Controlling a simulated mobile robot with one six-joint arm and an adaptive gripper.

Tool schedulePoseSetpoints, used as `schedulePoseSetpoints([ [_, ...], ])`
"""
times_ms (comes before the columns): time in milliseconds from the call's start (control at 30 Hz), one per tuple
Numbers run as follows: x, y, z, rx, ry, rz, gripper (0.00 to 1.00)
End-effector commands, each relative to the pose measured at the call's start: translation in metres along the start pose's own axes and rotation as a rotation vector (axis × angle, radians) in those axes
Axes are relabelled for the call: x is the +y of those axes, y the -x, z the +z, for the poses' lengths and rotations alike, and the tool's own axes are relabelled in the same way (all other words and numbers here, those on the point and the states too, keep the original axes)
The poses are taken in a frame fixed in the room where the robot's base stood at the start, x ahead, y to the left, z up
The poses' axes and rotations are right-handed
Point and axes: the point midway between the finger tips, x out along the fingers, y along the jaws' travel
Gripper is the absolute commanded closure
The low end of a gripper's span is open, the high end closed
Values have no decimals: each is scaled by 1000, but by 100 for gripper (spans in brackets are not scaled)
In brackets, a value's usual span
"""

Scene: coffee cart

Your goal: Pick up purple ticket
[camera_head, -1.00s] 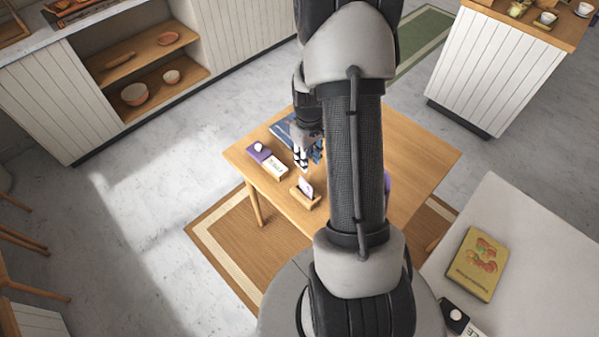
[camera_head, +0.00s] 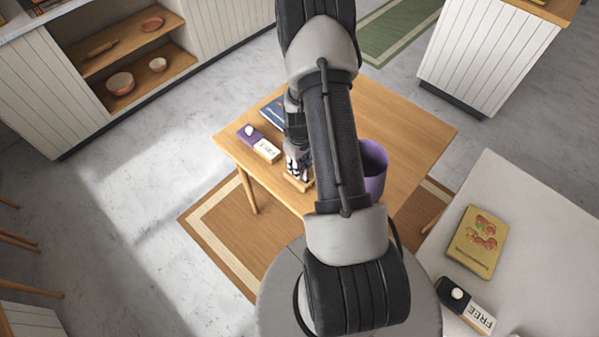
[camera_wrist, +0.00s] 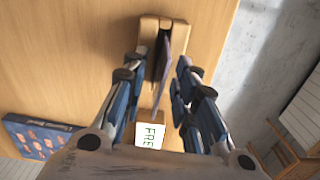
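The purple ticket (camera_wrist: 178,42) stands on edge in a small wooden holder (camera_wrist: 150,22) in the wrist view. It is seen nearly edge-on as a thin purplish card. My gripper (camera_wrist: 162,68) is open, with one finger on each side of the ticket and a visible gap to it. In the head view my gripper (camera_head: 295,165) is down at the wooden holder (camera_head: 298,184) near the table's front edge. There the gripper mostly hides the ticket.
A purple-and-white FREE sign block (camera_head: 258,142) and a blue book (camera_head: 272,113) lie left on the wooden table (camera_head: 415,135). A purple bin (camera_head: 374,178) is right of my arm. A pale counter (camera_head: 530,220) with a yellow book (camera_head: 478,242) is at right.

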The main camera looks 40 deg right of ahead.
Motion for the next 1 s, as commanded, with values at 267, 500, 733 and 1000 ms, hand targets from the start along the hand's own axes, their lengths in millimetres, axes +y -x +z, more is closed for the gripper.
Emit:
schedulePoseSetpoints([
  [267, 0, -19, 0, 2, 0, 1, 73],
  [500, 0, -18, 0, 1, 0, 1, 80],
  [733, 0, -18, 0, 1, 0, 1, 95],
  [1000, 0, -18, 0, 1, 0, 1, 100],
])
